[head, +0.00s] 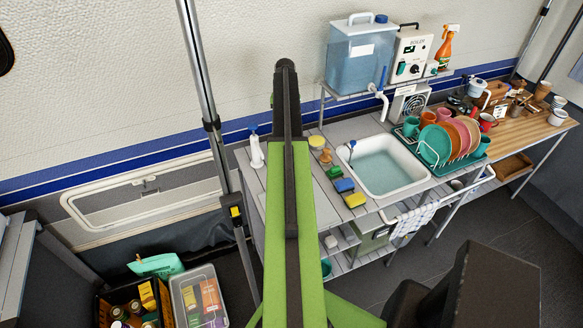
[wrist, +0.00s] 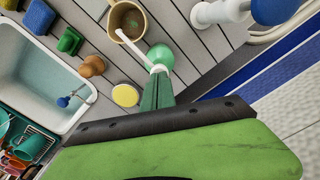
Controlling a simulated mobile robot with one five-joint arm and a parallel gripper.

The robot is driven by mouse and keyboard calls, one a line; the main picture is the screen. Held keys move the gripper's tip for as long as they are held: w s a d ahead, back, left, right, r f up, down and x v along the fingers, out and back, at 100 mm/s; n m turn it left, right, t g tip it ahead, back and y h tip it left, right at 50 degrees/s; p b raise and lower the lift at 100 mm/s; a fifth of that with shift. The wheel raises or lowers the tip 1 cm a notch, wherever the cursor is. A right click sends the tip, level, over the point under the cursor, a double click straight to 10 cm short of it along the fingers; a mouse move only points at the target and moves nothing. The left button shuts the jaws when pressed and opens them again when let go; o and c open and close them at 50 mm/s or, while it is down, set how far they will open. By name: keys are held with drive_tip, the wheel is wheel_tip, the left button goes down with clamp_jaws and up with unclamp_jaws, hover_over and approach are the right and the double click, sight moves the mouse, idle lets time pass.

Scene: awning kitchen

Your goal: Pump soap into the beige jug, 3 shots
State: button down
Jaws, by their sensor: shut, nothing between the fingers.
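A beige jug (wrist: 128,18) stands open on the slatted counter at the top of the wrist view. In the head view my arm hides the jug and this pump.
A white bottle with a blue top (head: 256,150) stands at the counter's left end. A water tank (head: 357,60) stands on the raised shelf behind.

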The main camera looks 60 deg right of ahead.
drive_tip(key=shift+f+b, duration=1.1)
drive_tip(key=shift+f, duration=0.15)
drive_tip(key=shift+r, duration=0.1)
drive_tip(key=shift+r+p, duration=1.45)
drive_tip(key=shift+p, duration=0.1)
drive_tip(key=shift+f, duration=0.2)
drive_tip(key=shift+f+b, duration=1.25)
drive_tip(key=shift+b, duration=0.25)
drive_tip(key=shift+r, duration=0.1)
drive_tip(key=shift+r+p, duration=1.35)
drive_tip(key=shift+p, duration=0.15)
